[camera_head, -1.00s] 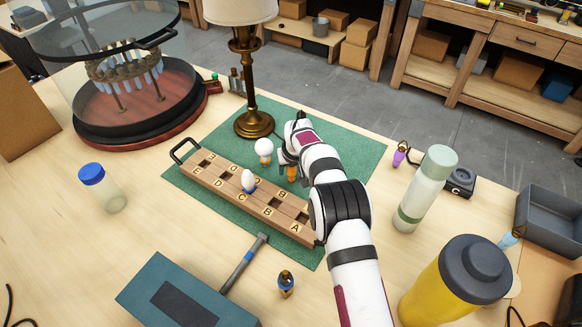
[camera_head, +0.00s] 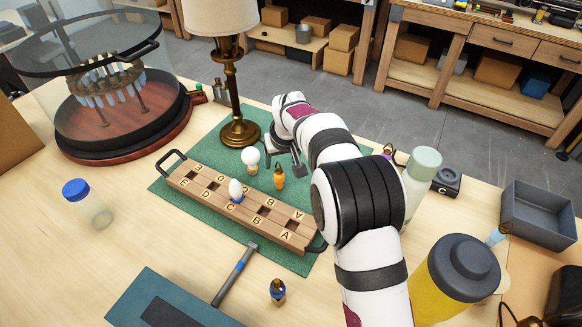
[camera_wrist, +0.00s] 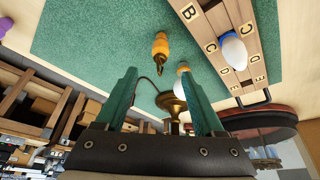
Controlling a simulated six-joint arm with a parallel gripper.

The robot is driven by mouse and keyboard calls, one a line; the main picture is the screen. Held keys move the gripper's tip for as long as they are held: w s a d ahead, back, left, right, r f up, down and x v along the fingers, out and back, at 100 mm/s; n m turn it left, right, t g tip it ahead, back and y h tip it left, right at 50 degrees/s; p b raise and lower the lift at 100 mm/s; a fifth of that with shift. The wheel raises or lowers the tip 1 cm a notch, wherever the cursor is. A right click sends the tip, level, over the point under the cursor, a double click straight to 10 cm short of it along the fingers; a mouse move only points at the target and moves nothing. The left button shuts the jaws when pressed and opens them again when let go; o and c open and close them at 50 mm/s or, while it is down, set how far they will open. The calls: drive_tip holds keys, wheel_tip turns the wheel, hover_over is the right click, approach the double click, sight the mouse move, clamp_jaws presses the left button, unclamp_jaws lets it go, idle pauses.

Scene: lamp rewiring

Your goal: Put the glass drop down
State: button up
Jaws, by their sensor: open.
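The amber glass drop (camera_head: 279,179) with its brass cap stands on the green mat (camera_head: 203,150), beside the wooden block and near the round white bulb. It also shows in the wrist view (camera_wrist: 160,46), beyond the fingertips and apart from them. My gripper (camera_head: 286,153) is open and empty, just behind and above the drop in the head view. Its two green fingers (camera_wrist: 162,95) are spread wide in the wrist view, with nothing between them touching either one.
The lettered wooden block (camera_head: 210,207) holds a white bulb (camera_head: 236,191). A round white bulb (camera_head: 250,158) stands on the mat. The brass lamp (camera_head: 239,127) stands behind. A hammer (camera_head: 234,275) and a blue bottle-like drop (camera_head: 277,292) lie in front. A flask (camera_head: 420,171) stands right.

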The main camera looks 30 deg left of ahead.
drive_tip(key=s+d+r+m+h, duration=0.1)
drive_tip(key=s+d+r+m, duration=0.15)
drive_tip(key=d, duration=0.45)
drive_tip(key=s+d+r+m+g, duration=0.15)
drive_tip(key=d+r, duration=0.25)
drive_tip(key=d, duration=0.4)
drive_tip(key=s+d+r+m+h, duration=0.1)
drive_tip(key=s+d+r+m, duration=0.2)
drive_tip(key=d, duration=0.4)
drive_tip(key=s+d+m, duration=0.2)
drive_tip(key=s+d, duration=0.2)
drive_tip(key=s, duration=0.4)
drive_tip(key=s+d+m+g, duration=0.1)
drive_tip(key=s+d+m, duration=0.2)
drive_tip(key=s+d, duration=0.2)
drive_tip(key=s+d+f+m+g, duration=0.1)
drive_tip(key=s+d, duration=0.4)
drive_tip(key=s, duration=0.6)
drive_tip(key=shift+s+m+y, duration=0.15)
drive_tip(key=shift+m+y, duration=0.15)
drive_tip(key=shift+m, duration=0.5)
drive_tip(key=shift+o, duration=0.8)
